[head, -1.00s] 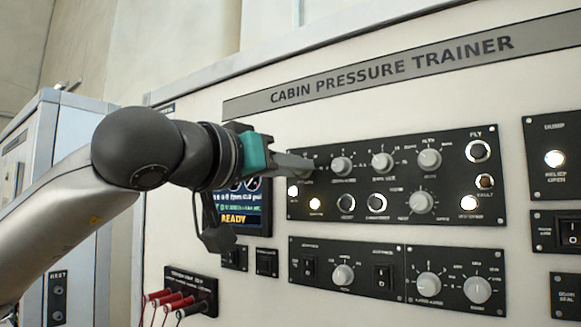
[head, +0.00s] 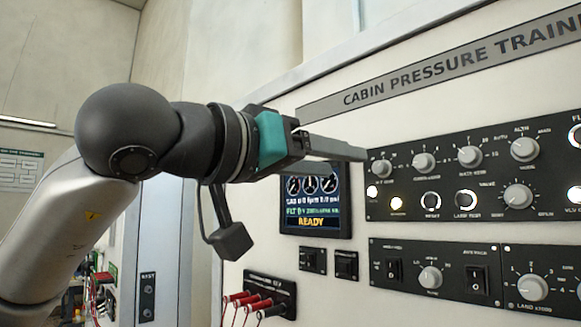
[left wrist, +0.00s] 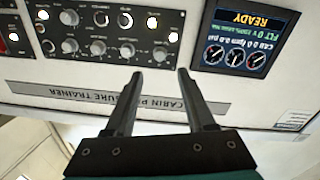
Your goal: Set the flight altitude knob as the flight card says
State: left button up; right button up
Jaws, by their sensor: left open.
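The trainer's upper black panel (head: 440,208) has a top row of round grey knobs. The leftmost knob (head: 381,167), whose small label looks like the flight altitude one, also shows in the left wrist view (left wrist: 138,54). My left gripper (head: 362,155) is open and empty, its fingers pointing at the panel just left of that knob in the head view. In the left wrist view the fingertips (left wrist: 160,73) are apart, and the knob lies just beyond one of them. The knob's scale is too small to read. I cannot make out a flight card. My right gripper is out of view.
The display (head: 316,203) left of the panel shows gauges, a flight line and READY. Below are small switches (head: 313,260), a lower knob panel (head: 408,272) and a block with red and black leads (head: 268,290). A chart (head: 20,170) hangs on the far left wall.

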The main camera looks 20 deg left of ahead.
pick_arm(q)
jog(key=v, duration=0.7)
jog(key=shift+b, duration=0.4)
